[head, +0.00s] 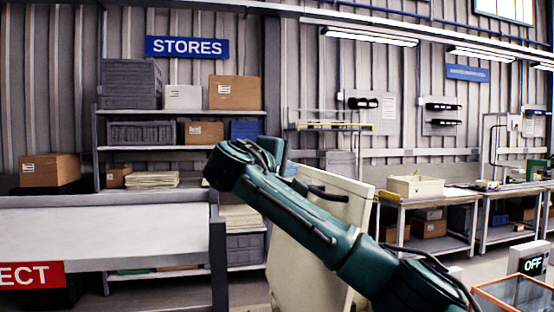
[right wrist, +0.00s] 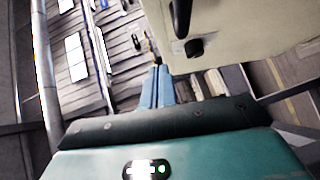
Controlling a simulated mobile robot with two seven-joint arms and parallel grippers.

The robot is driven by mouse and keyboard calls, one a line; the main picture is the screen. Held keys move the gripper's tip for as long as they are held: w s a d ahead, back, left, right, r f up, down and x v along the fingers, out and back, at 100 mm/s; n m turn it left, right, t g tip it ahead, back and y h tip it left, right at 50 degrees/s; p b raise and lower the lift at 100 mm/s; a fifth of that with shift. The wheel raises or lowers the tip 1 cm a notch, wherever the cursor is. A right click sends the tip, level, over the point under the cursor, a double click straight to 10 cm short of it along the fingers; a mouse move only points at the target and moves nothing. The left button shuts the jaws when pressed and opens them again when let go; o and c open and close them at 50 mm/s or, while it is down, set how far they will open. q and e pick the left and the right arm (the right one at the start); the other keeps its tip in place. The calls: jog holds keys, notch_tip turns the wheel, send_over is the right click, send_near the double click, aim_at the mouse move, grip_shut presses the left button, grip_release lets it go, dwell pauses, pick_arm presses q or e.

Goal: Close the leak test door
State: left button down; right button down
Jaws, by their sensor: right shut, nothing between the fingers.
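The leak test door seems to be the cream panel (head: 300,245) behind my right arm in the head view, standing upright and turned at an angle. A black handle (head: 328,193) shows near its top. My right arm crosses in front and hides much of the panel. My right gripper (head: 289,168) is at the panel's upper left edge, its blue fingers shut and empty. In the right wrist view, the shut fingers (right wrist: 158,72) are beside the cream panel (right wrist: 255,35) and its black handle (right wrist: 181,15). I cannot tell if they touch it. My left gripper is out of view.
A grey table (head: 100,240) with a red sign stands at the left. Shelves with boxes (head: 235,92) are behind it. Workbenches (head: 425,200) line the back right.

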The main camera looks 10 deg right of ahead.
aim_at(317, 172)
jog(key=d, duration=0.1)
jog(key=w+d, duration=0.1)
jog(key=d+p, duration=0.1)
jog(key=d, duration=0.1)
jog(key=shift+w+f, duration=0.15)
jog(key=shift+f, duration=0.1)
jog(key=shift+d+f, duration=0.2)
jog(key=shift+d, duration=0.3)
